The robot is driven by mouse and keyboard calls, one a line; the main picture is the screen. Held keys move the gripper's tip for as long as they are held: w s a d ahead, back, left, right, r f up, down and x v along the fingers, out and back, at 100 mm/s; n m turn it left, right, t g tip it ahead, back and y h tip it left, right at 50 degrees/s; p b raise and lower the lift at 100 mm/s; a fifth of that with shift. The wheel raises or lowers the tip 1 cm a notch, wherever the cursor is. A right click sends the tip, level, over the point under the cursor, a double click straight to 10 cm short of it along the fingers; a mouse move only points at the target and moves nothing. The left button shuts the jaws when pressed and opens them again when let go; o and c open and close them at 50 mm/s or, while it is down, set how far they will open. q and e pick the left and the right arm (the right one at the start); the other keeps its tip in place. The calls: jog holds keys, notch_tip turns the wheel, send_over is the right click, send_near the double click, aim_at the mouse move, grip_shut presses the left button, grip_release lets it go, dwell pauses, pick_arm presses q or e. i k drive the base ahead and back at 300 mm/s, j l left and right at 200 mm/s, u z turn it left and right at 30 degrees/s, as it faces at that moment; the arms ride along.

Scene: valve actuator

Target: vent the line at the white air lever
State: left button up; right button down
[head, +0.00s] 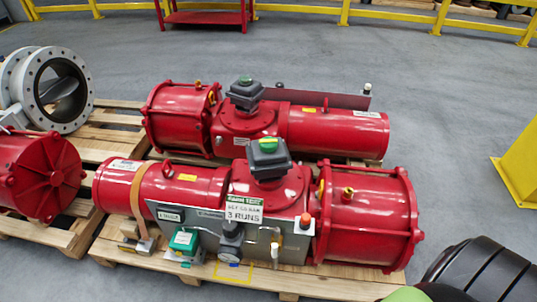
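The front red valve actuator (270,190) lies on a wooden pallet with a grey metal control panel (205,218) on its near side. A small pale upright piece (275,250) stands at the panel's lower front, right of a round dark gauge or regulator (231,240). It may be the white air lever, but it is too small to be sure. A white tag (244,210) with green print and handwriting, reading "3 RUNS", hangs above the regulator.
A flanged grey valve body (55,90) and another red cylinder (40,175) are at left. A yellow post (520,165) stands right. Dark and green rounded shapes fill the lower right corner.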

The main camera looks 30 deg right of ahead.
aim_at(274, 253)
jog(key=z, duration=0.95)
